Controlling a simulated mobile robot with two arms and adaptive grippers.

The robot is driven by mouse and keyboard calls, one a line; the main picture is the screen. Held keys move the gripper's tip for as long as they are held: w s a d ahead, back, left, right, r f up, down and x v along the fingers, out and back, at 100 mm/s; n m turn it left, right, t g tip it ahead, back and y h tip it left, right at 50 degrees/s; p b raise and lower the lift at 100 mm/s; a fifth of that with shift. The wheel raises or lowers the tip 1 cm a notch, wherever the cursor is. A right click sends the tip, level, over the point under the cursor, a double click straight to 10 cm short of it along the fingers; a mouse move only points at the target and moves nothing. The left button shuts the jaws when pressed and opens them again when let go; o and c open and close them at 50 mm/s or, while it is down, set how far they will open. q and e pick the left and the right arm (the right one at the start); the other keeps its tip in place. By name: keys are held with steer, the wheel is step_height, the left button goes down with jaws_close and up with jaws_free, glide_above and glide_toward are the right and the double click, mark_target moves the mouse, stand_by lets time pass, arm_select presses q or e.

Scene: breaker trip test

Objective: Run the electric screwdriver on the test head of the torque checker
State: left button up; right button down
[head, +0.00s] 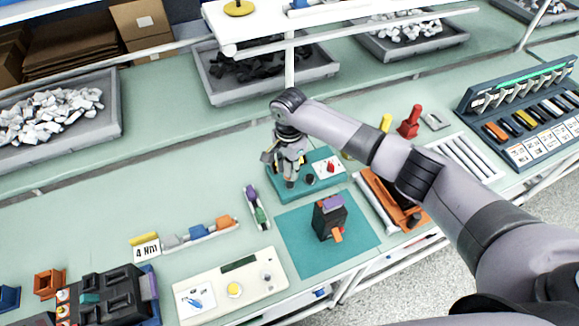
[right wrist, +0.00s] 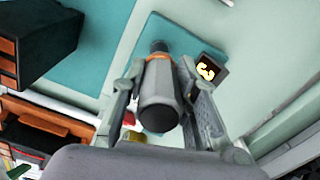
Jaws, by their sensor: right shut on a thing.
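My right gripper (head: 288,160) is shut on the grey electric screwdriver (right wrist: 158,105), which has an orange band and a dark end. In the head view the gripper covers most of the screwdriver. The gripper stands over the left part of a teal base (head: 333,183) that carries a picture card with a red mark and a dark round knob (head: 310,179); this looks like the torque checker. In the right wrist view, a dark display with yellow figures (right wrist: 210,70) sits beside the screwdriver. Whether the screwdriver touches the test head cannot be told. My left gripper is not in view.
A black breaker (head: 328,221) with an orange lever stands on a teal mat (head: 290,236) in front. A white panel (head: 235,285) with a yellow button is nearer. An orange tray (head: 385,195) is to the right, a rack (head: 520,115) farther right. Grey bins (head: 75,135) stand behind.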

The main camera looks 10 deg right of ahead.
stand_by(0.3)
step_height(320, 180, up, 2)
steer(key=p, duration=0.3)
steer(key=shift+r, duration=2)
